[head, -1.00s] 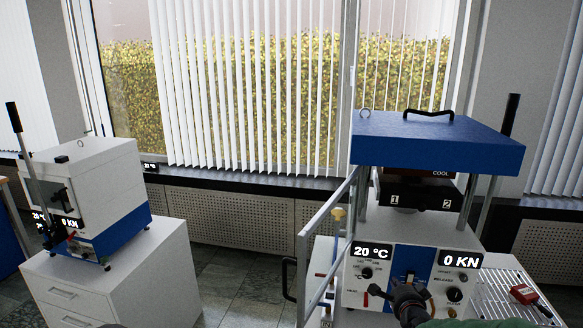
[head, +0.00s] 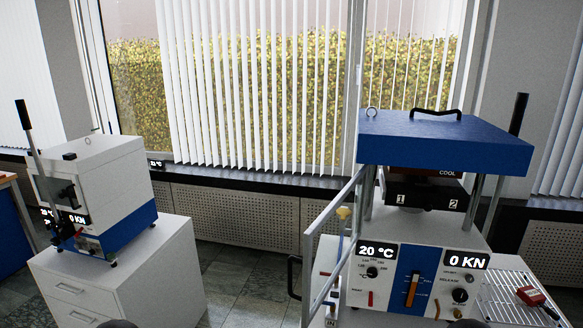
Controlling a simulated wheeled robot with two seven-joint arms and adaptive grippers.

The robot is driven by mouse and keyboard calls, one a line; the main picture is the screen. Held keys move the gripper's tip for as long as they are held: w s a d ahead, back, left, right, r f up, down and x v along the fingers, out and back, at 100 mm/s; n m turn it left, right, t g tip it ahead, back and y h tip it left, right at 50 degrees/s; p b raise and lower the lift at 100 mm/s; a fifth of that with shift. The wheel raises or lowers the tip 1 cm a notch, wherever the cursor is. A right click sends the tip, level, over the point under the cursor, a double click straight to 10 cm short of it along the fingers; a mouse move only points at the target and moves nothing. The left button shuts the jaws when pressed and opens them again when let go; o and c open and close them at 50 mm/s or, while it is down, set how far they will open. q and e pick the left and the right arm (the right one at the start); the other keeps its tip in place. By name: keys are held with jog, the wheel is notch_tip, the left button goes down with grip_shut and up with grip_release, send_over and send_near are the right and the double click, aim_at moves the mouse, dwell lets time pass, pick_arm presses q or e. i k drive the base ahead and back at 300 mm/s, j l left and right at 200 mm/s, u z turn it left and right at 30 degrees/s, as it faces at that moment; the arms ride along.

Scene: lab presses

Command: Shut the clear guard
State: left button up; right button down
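The clear guard (head: 334,238) is a see-through panel in a grey metal frame on the left side of the right-hand press (head: 440,137). It stands open, swung out towards me, leaving the press front uncovered. A black handle (head: 293,277) sits on the guard's left side. The press has a blue top, a heated block marked 1 and 2, and a panel reading 20 °C and 0 KN. Neither gripper shows now.
A smaller white and blue press (head: 95,190) stands on a white drawer cabinet (head: 125,275) at the left. Floor (head: 240,285) is clear between it and the right-hand press. A wire rack (head: 513,300) with a red item (head: 530,296) lies at the right.

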aim_at(307, 315)
jog(key=i+j+z, duration=0.45)
jog(key=j+z, duration=0.25)
jog(key=i+j+z, duration=0.15)
jog(key=j+z, duration=0.25)
jog(key=i+j+z, duration=0.15)
jog(key=j+z, duration=0.2)
jog(key=k+j, duration=0.1)
jog(key=j, duration=0.25)
jog(key=k+j+z, duration=0.15)
jog(key=j, duration=0.2)
jog(key=k+j, duration=0.15)
jog(key=j, duration=0.2)
jog(key=k+j+z, duration=0.1)
jog(key=j, duration=0.25)
